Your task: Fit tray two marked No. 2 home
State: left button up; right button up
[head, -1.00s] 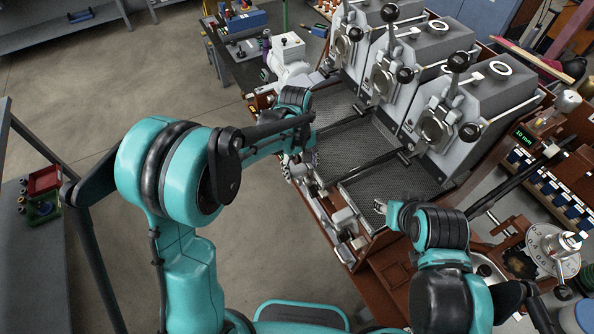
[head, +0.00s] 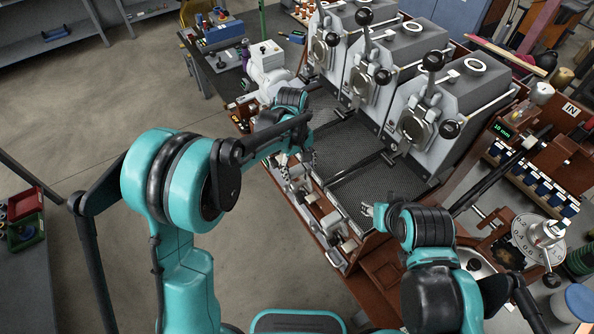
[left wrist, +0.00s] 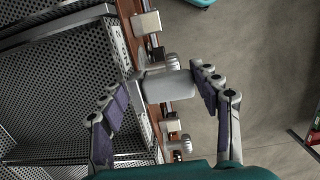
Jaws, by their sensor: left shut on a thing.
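Perforated grey trays lie in a row before the roasters; the middle one (head: 342,147) has my left gripper (head: 301,163) at its front edge. In the left wrist view, my left gripper (left wrist: 164,92) is shut on a pale grey block-shaped handle (left wrist: 168,86) on the front edge beside a perforated tray (left wrist: 55,112).
Three grey roasters (head: 417,123) with black-knobbed levers stand behind the trays. More pale front fittings (head: 331,222) lie along the wooden edge. A round dial (head: 537,235) and a row of blue-and-white cups (head: 540,183) stand at the right. Open floor (head: 90,130) lies to the left.

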pick_arm(q)
jog(key=o, duration=1.6)
jog(key=r, duration=0.8)
jog(key=w+a+r, duration=0.1)
jog(key=r, duration=0.3)
jog(key=shift+f, duration=0.1)
